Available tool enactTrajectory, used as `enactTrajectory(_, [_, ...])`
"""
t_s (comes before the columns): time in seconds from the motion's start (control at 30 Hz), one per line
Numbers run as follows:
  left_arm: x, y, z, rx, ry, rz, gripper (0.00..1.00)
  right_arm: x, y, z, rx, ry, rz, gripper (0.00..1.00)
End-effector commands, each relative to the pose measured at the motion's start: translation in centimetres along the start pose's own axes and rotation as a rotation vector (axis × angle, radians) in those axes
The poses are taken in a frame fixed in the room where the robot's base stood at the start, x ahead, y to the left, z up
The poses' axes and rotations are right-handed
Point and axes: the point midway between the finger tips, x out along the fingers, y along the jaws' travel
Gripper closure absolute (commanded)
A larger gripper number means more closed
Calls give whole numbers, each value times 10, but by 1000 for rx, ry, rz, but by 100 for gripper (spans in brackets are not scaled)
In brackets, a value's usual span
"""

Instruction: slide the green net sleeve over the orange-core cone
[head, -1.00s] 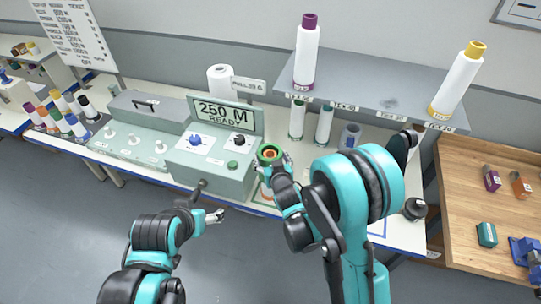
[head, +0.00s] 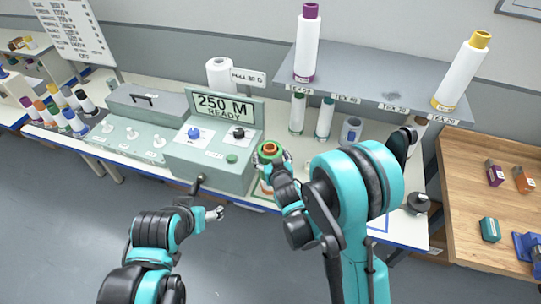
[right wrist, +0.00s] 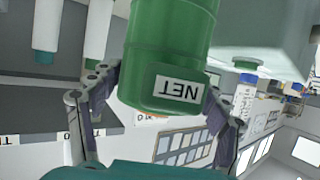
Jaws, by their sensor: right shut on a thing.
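The cone's orange core (head: 270,148) shows inside the sleeve's top opening, so the sleeve is around the upper cone. A white and orange part of the cone (head: 265,187) shows below. My right gripper (head: 284,168) is shut on the sleeve. In the right wrist view the green sleeve (right wrist: 172,45), with its NET label, sits between the two fingers (right wrist: 165,105). My left gripper (head: 216,214) hangs apart, over the floor in front of the bench; its fingers are too small to judge.
The machine (head: 210,160) reads 250 M READY. A grey shelf (head: 375,90) behind carries tall white cones, with smaller cones below. A black weight-like object (head: 418,203) stands at the bench's right end. A wooden table (head: 465,215) is further right.

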Motion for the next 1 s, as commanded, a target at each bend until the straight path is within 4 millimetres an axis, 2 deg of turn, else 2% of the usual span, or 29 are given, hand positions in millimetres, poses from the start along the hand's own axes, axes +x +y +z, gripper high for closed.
enactTrajectory(0.27, [1,0,1,0,0,0,24,0,0,1,0,0,0,45])
enactTrajectory(0.7, [18,0,12,0,0,0,24,8,0,18,0,0,0,45])
enactTrajectory(1.0, [18,0,12,0,0,0,24,8,0,18,0,0,0,45])
